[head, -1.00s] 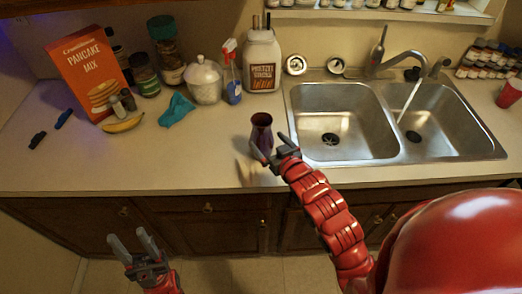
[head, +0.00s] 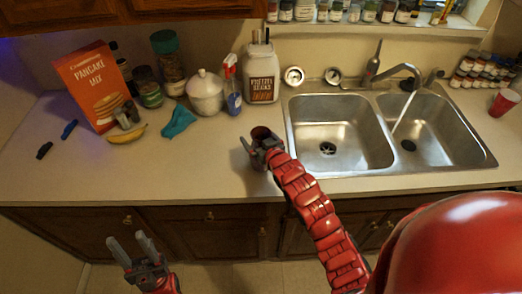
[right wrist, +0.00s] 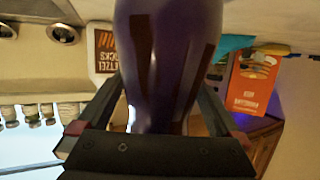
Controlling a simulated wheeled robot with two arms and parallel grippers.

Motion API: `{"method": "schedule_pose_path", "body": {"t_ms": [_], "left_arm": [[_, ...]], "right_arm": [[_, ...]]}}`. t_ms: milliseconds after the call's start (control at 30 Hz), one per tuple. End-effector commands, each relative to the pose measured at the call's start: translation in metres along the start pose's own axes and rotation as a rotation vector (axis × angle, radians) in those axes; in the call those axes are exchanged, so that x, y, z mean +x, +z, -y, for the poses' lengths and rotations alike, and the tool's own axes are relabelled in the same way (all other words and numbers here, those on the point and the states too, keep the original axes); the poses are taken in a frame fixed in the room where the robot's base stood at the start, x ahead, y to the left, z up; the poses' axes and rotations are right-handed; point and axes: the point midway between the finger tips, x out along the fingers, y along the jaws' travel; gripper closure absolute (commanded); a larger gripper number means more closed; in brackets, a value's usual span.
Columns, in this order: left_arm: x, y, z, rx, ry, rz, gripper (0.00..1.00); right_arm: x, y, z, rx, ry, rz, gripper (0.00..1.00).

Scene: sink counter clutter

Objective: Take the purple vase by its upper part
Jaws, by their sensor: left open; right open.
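The purple vase (head: 262,132) stands on the counter left of the sink. In the head view only its upper rim shows; my right gripper (head: 259,148) hides the rest. In the right wrist view the dark purple vase (right wrist: 168,50) fills the middle, between the two open fingers of that gripper (right wrist: 160,95). One finger is on each side of it; I cannot tell whether they touch it. My left gripper (head: 132,243) is open and empty, low in front of the cabinet doors.
A pancake mix box (head: 92,85) and banana (head: 127,134) are farther left. The double sink (head: 340,135) is right.

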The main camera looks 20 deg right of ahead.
Motion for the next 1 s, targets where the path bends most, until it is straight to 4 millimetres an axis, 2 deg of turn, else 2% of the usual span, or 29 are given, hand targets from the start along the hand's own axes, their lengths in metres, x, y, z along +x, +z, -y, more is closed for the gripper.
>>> {"method": "schedule_pose_path", "body": {"t_ms": [233,700,800,1000], "left_arm": [[0.0000,0.0000,0.0000,0.000,0.000,0.000,0.50],[0.0000,0.0000,0.0000,0.000,0.000,0.000,0.50],[0.0000,-0.0001,0.0000,0.000,0.000,0.000,0.50],[0.0001,0.0000,0.0000,0.000,0.000,0.000,0.50]], "right_arm": [[0.0009,0.0002,0.0002,0.000,0.000,-0.001,0.00],[0.0007,0.0004,0.0002,0.000,0.000,-0.001,0.85],[0.0007,0.0003,0.0002,0.000,0.000,-0.001,1.00],[0.0006,0.0000,0.0002,0.000,0.000,-0.001,1.00]]}}
